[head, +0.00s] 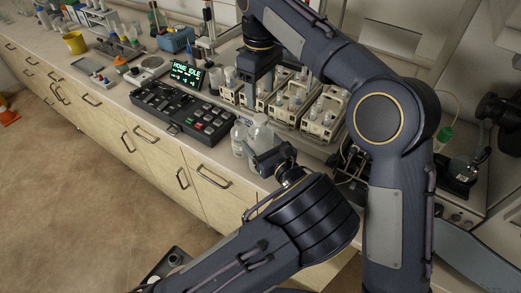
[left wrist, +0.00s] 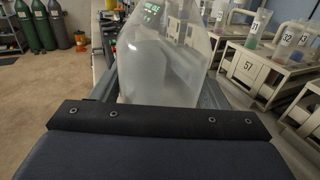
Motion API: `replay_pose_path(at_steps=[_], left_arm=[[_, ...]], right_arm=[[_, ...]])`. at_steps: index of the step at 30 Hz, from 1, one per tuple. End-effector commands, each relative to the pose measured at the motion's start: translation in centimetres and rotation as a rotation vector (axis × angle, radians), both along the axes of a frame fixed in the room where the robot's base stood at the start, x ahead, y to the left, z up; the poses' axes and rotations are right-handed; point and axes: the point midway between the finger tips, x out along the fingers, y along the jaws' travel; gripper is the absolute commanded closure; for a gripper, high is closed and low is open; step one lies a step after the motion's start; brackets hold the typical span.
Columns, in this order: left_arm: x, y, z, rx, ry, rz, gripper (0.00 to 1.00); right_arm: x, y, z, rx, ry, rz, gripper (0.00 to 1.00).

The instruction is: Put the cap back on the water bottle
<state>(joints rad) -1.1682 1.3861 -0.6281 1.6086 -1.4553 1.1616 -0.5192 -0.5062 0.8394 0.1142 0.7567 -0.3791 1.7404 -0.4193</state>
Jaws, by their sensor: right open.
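The translucent water bottle (head: 260,133) stands near the bench's front edge. It fills the middle of the left wrist view (left wrist: 165,60), its top cut off by the frame. My left gripper (head: 272,158) is at the bottle, with a finger along each side, and looks shut on it. My right gripper (head: 257,82) is open and points down, above and behind the bottle, by the white numbered units; its fingertips are hard to make out. I cannot make out the cap in either view, nor whether the bottle's mouth is bare.
A smaller whitish bottle (head: 239,139) stands just left of the water bottle. A black control panel (head: 182,112) lies to the left, with a lit display (head: 187,73) behind it. White numbered units (head: 322,113) stand behind. Gas cylinders (left wrist: 38,27) show far off.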

Motion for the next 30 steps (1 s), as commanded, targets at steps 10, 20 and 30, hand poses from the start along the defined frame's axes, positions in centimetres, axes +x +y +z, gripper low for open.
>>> replay_pose_path(at_steps=[10, 20, 30], left_arm=[[0.0, 0.0, 0.0, 0.0, 0.0, 0.0, 0.1], [-2.5, -1.8, -0.2, -0.001, -0.001, -0.004, 0.1], [-6.2, -4.2, -0.1, 0.0, 0.0, -0.001, 0.1]], right_arm=[[0.0, 0.0, 0.0, 0.0, 0.0, 0.0, 0.42], [0.0, 0.0, -1.1, 0.0, 0.0, 0.0, 0.42], [0.0, 0.0, -2.1, 0.001, -0.001, 0.0, 0.42]])
